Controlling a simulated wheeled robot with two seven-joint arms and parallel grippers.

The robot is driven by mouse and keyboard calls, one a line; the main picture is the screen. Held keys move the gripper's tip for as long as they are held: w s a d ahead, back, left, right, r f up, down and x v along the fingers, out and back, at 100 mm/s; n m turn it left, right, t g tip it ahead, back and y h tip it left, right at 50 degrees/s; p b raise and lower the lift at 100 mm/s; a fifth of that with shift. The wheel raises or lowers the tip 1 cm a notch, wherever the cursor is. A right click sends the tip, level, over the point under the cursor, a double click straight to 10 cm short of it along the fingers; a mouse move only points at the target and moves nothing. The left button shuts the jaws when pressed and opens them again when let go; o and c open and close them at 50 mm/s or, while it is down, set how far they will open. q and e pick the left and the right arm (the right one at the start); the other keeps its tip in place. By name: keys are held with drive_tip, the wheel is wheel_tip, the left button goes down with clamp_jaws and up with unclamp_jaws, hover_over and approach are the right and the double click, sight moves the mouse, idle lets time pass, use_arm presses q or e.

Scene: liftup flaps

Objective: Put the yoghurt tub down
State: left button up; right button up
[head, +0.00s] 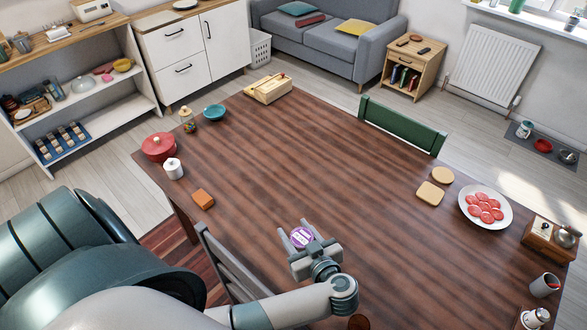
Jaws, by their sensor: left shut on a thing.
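The yoghurt tub (301,237) shows as a round purple lid with a pale rim, just left of the middle near the table's front edge. My left gripper (310,244) is shut on the tub, with its fingers on either side of it. The tub's sides are mostly hidden by the gripper. I cannot tell whether its base touches the dark wooden table (300,150) or hangs above it. My right gripper does not show.
The table's middle is clear. A red pot (158,147), a white jar (173,168) and an orange-brown block (203,198) stand at the left. A plate of red slices (485,205) and a wooden grinder box (550,238) stand at the right. Chairs (402,125) flank the table.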

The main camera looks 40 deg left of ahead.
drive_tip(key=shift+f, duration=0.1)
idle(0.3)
